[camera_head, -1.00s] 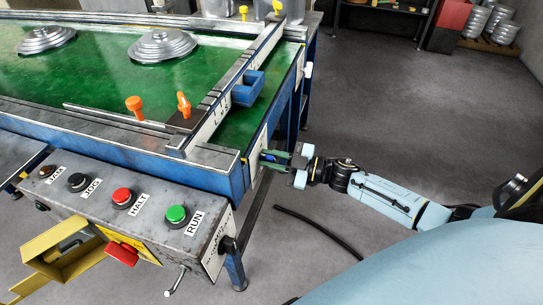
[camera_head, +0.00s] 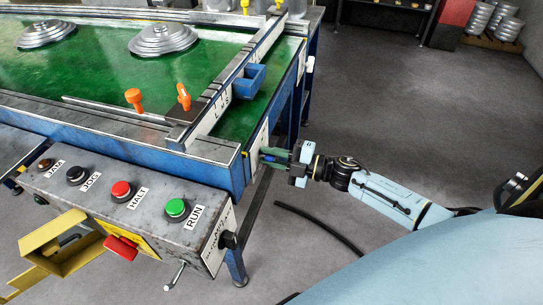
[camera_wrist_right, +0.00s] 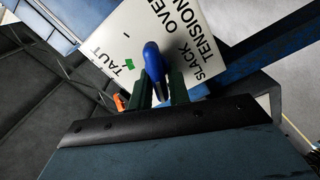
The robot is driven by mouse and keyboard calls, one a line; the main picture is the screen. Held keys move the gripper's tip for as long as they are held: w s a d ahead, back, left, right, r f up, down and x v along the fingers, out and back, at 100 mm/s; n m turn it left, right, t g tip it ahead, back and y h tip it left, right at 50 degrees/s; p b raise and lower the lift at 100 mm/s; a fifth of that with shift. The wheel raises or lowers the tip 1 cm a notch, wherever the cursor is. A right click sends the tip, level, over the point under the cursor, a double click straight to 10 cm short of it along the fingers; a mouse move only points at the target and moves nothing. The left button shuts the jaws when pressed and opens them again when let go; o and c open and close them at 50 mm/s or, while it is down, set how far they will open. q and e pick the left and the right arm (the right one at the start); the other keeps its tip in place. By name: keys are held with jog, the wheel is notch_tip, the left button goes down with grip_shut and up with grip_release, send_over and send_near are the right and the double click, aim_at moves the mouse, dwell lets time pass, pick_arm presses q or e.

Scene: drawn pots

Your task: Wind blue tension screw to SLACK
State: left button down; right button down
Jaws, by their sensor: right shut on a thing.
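The blue tension screw (camera_wrist_right: 153,62) shows as a rounded blue handle in front of a white label plate (camera_wrist_right: 187,32) in the right wrist view. The plate reads TAUT, SLACK and OVER TENSION, with a small green mark (camera_wrist_right: 129,65) near TAUT. My right gripper (camera_wrist_right: 158,90) is shut on the blue screw, its green fingers on either side. In the head view my right gripper (camera_head: 277,158) is at the bench's right side, by the white plate (camera_head: 258,150); the fingers hide most of the screw. My left gripper is not in view.
A control box (camera_head: 130,200) with JAM, JOG, HALT and RUN buttons hangs at the bench's front. The green bench top (camera_head: 100,75) carries stepped metal discs and orange knobs. A black hose (camera_head: 320,225) lies on the floor. Open floor is to the right.

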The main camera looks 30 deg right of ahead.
dwell(0.5)
jog(key=c, duration=1.4)
grip_release()
jog(key=shift+c, duration=0.2)
